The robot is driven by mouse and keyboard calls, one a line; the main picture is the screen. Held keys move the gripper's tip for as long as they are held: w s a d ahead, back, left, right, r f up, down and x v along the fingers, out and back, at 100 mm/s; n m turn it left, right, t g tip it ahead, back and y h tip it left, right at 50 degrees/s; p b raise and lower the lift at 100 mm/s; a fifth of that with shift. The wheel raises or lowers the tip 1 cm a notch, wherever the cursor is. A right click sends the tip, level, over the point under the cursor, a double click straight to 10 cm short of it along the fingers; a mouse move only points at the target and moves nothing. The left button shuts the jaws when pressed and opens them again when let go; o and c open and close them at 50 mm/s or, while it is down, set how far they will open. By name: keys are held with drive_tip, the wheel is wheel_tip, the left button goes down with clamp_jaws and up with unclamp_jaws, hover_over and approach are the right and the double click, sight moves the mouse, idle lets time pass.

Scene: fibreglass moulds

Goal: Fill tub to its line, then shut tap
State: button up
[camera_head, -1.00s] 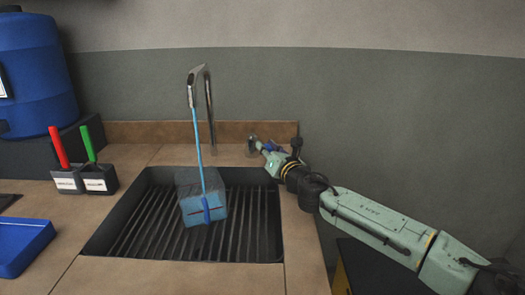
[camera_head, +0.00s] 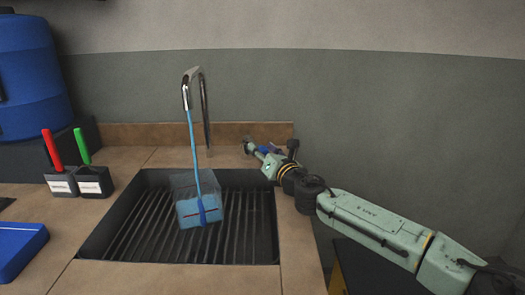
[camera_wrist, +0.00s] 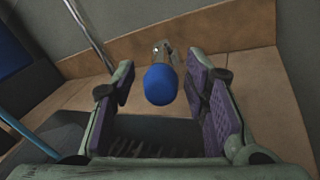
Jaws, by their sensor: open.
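A clear tub (camera_head: 199,205) stands in the sink with blue-tinted water in its lower part. A short dark line shows on its front; I cannot tell exactly how the water surface sits against it. A thin blue stream (camera_head: 193,140) runs from the tall metal spout (camera_head: 186,92) into the tub. The tap's blue knob (camera_wrist: 161,85), on a small metal fitting, lies between the spread purple-padded fingers of my gripper (camera_wrist: 165,90), with gaps on both sides. In the head view my gripper (camera_head: 259,150) is at the sink's back right corner.
The dark ribbed sink (camera_head: 245,225) is set in a tan tiled counter (camera_head: 110,225). Red-handled (camera_head: 53,150) and green-handled (camera_head: 83,148) tools stand in dark holders at left. A blue tray (camera_head: 18,248) and a blue drum (camera_head: 30,80) are farther left. The wall is close behind.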

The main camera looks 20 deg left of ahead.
drive_tip(key=v, duration=1.1)
drive_tip(key=shift+s+d, duration=0.25)
